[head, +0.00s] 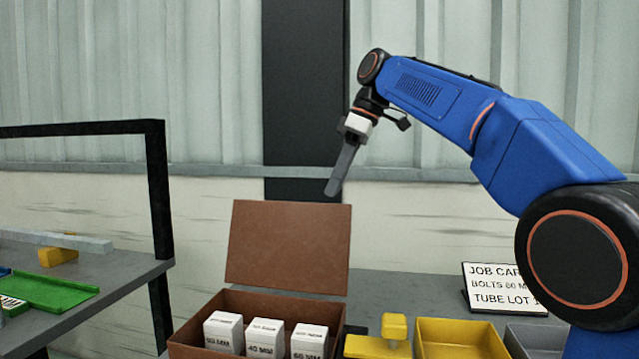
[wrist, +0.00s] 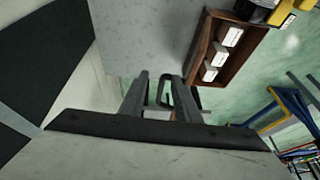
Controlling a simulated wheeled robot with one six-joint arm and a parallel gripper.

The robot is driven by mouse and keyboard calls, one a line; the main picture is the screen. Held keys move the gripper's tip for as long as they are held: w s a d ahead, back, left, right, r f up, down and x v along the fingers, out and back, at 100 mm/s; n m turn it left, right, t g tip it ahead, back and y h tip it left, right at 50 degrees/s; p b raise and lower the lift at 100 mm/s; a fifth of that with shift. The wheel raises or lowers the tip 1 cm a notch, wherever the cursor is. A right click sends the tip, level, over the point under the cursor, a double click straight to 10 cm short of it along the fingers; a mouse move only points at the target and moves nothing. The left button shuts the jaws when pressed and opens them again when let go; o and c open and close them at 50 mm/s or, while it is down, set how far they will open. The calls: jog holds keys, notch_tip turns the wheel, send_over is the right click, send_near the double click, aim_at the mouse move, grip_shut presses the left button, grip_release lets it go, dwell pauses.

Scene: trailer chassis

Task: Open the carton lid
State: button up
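The brown carton (head: 190,345) stands on the bench in the lower middle of the head view. Its lid (head: 288,245) is raised, standing nearly upright and leaning back slightly at the rear edge. Several white labelled boxes (head: 265,337) stand inside. The open carton also shows in the wrist view (wrist: 244,63). My gripper (head: 333,189) points down just above the lid's top right corner in the head view and appears apart from it. In the wrist view its two fingers (wrist: 157,92) are spread, with nothing seen held between them.
A yellow block on a yellow base (head: 394,328), a yellow bin (head: 460,338) and a grey bin (head: 535,340) stand right of the carton. A job card (head: 490,285) stands behind them. A black-framed bench (head: 157,190) with a green tray (head: 50,290) is left.

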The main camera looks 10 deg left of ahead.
aim_at(294, 210)
jog(key=d, duration=0.6)
jog(key=shift+w, duration=0.25)
jog(key=a+f+m+g+y, duration=0.1)
jog(key=a+f+m+y, duration=0.1)
jog(key=a, duration=0.3)
jog(key=a+f+m+g+y, duration=0.1)
jog(key=a+f+m+y, duration=0.1)
jog(key=a+y, duration=0.3)
jog(key=s+a+f+m+g+y, duration=0.1)
jog(key=a+f+m+y, duration=0.1)
jog(key=a, duration=0.3)
jog(key=shift+a+f+m+y, duration=0.3)
jog(key=shift+f+m+y, duration=0.1)
jog(key=shift+m+y, duration=0.35)
jog(key=shift+s, duration=0.1)
grip_shut()
